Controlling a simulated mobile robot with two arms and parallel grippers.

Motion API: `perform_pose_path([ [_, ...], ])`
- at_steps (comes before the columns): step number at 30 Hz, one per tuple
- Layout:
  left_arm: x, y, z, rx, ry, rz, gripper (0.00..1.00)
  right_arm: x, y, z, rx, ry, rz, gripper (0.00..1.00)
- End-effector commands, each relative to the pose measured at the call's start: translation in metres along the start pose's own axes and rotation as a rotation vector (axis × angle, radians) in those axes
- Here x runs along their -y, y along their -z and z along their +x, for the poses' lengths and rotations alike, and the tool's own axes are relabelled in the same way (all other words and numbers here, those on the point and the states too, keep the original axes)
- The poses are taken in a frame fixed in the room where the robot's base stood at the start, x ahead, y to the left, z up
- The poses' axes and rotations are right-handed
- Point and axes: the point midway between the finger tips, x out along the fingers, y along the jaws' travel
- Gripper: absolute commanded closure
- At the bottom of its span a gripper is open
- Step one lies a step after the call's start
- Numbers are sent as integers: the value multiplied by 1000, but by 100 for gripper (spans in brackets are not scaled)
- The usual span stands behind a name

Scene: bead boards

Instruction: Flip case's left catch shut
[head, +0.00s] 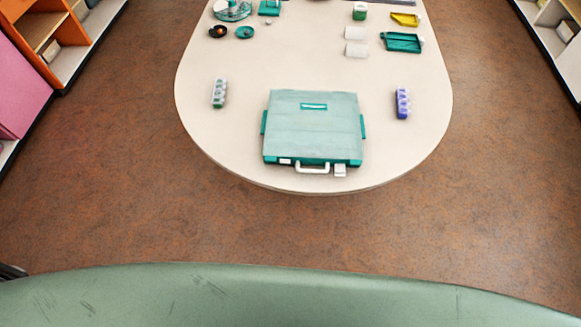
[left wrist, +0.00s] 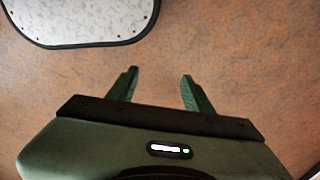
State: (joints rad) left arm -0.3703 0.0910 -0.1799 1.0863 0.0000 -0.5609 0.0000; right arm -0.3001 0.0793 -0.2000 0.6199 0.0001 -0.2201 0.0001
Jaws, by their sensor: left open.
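The case (head: 312,128) lies closed and flat near the front edge of the table, its white handle (head: 313,169) facing me. Its left catch (head: 285,161) is a small white piece on the front edge, left of the handle. The right catch (head: 340,170) is a white piece that hangs lower and sticks out further at the front. My left gripper (left wrist: 160,78) shows only in the left wrist view, open and empty over the brown floor, away from the case. My right gripper is not in view.
The rounded cream table (head: 225,130) has free room around the case. A clear-and-green strip (head: 219,93) stands left of it and a purple one (head: 403,102) right. Trays, cups and small dishes sit further back. Shelves (head: 70,45) line both sides.

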Motion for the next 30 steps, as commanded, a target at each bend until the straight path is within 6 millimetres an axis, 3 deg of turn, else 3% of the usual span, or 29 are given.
perform_pose_path([
  [5,1,34,-10,-26,1,-5,49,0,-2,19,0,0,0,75],
  [10,3,73,-37,-55,5,-11,49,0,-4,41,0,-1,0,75],
  [15,6,109,-86,-91,9,-18,49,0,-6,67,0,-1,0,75],
  [23,6,134,-156,-137,23,26,49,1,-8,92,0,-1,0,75],
  [26,3,145,-180,-165,40,101,49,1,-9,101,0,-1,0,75],
  [30,-12,174,-214,-228,105,379,49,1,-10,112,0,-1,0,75],
])
